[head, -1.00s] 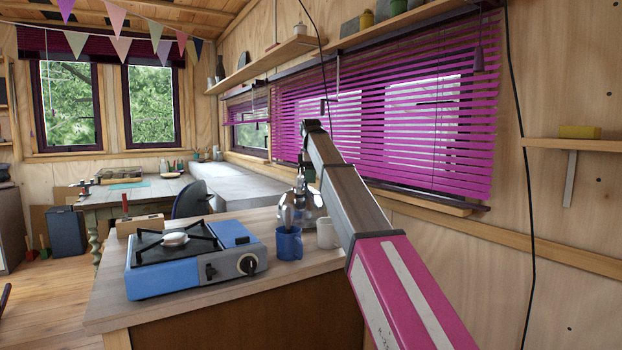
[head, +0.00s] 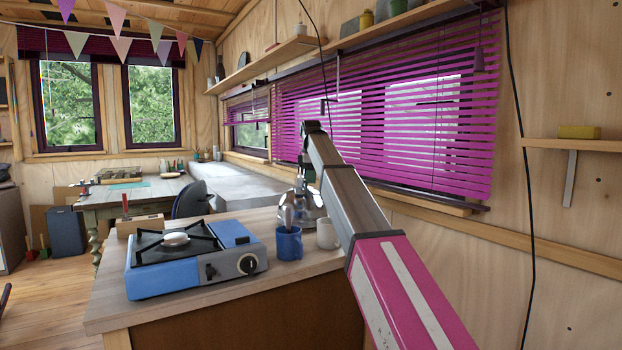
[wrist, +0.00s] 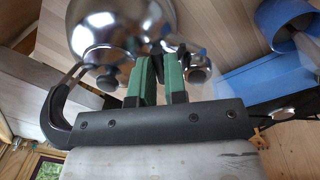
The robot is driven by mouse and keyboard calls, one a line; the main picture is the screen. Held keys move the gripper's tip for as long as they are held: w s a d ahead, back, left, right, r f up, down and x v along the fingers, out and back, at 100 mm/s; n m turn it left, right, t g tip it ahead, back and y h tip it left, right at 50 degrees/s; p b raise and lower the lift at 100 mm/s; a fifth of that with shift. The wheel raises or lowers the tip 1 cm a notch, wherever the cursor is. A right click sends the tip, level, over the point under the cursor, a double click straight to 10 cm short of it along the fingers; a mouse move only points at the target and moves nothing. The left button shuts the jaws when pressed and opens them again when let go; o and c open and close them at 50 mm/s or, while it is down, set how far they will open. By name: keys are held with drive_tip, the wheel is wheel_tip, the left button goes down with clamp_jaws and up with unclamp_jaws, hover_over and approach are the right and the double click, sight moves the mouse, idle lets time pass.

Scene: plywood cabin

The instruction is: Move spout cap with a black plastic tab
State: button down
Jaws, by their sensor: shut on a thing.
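A shiny metal kettle (head: 313,207) stands on the counter, partly hidden behind my arm in the head view. In the wrist view, its rounded body (wrist: 100,32) fills the upper left, with a black knob and a curved dark handle (wrist: 58,118). My gripper (wrist: 158,75) has green fingers, close together beside the kettle's spout end (wrist: 199,70). It is shut on the spout cap; the black tab is mostly hidden between the fingers.
A blue mug (head: 289,245) stands in front of the kettle, and a pale mug (head: 326,234) stands right of it. A blue camping stove (head: 190,262) takes up the counter's left part. The wall with purple blinds (head: 390,130) is behind. The counter's front strip (head: 225,292) is clear.

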drive_tip(key=shift+s+t, duration=0.2)
drive_tip(key=shift+t, duration=0.1)
drive_tip(key=shift+s+f+t, duration=0.15)
drive_tip(key=shift+s+t, duration=0.8)
drive_tip(key=shift+t, duration=0.7)
drive_tip(key=shift+s+f+t, duration=0.15)
drive_tip(key=shift+s+t, duration=0.8)
drive_tip(key=shift+t, duration=0.65)
drive_tip(key=shift+s+f+t, duration=0.15)
drive_tip(key=shift+s+t, duration=0.8)
drive_tip(key=shift+t, duration=0.7)
drive_tip(key=c, duration=1.2)
unclamp_jaws()
drive_tip(key=shift+o, duration=0.2)
